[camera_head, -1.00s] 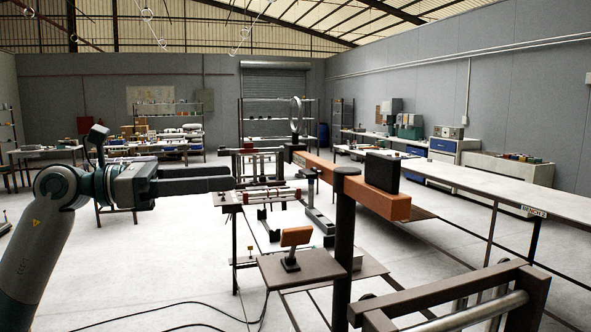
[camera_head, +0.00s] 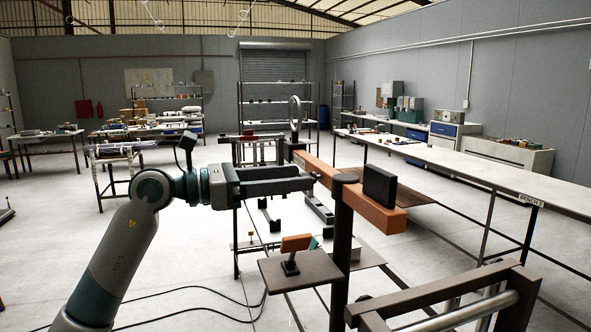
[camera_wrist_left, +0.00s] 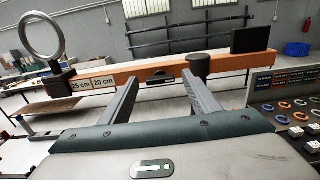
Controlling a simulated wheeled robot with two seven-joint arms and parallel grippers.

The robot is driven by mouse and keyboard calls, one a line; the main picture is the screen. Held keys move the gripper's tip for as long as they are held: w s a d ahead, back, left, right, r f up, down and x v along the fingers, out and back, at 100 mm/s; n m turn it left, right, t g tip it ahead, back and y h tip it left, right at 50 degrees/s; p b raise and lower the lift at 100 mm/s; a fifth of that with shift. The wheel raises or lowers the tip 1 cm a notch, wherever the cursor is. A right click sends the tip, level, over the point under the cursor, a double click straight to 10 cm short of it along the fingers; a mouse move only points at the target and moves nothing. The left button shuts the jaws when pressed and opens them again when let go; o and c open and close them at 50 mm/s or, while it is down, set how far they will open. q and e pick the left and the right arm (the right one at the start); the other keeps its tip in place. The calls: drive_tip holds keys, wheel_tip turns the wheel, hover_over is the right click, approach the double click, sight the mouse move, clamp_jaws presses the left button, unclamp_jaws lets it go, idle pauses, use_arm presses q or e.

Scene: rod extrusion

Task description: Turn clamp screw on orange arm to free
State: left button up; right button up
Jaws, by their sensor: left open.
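The orange arm (camera_head: 372,210) runs from the dark post (camera_head: 342,240) toward the back, with a black block on its near end. It crosses the wrist view (camera_wrist_left: 232,62) with "25 cm" and "20 cm" labels on its side. A small dark rounded piece (camera_wrist_left: 160,75) sits on the arm between my fingertips in that view; it may be the clamp screw, but I cannot tell. My left gripper (camera_head: 312,180) is open, fingers pointing at the arm's side. Both fingertips also show in the wrist view (camera_wrist_left: 160,84), with nothing held. My right gripper is out of view.
A ring (camera_head: 295,113) stands on a dark block at the arm's far end. A small stand with an orange top (camera_head: 296,243) is below my gripper. A dark frame with a metal roller (camera_head: 460,318) fills the near right. A long bench (camera_head: 470,175) runs along the right.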

use_arm(q)
drive_tip(key=shift+w+d, duration=0.25)
drive_tip(key=shift+d, duration=0.4)
drive_tip(key=c, duration=1.1)
drive_tip(key=shift+o, duration=0.2)
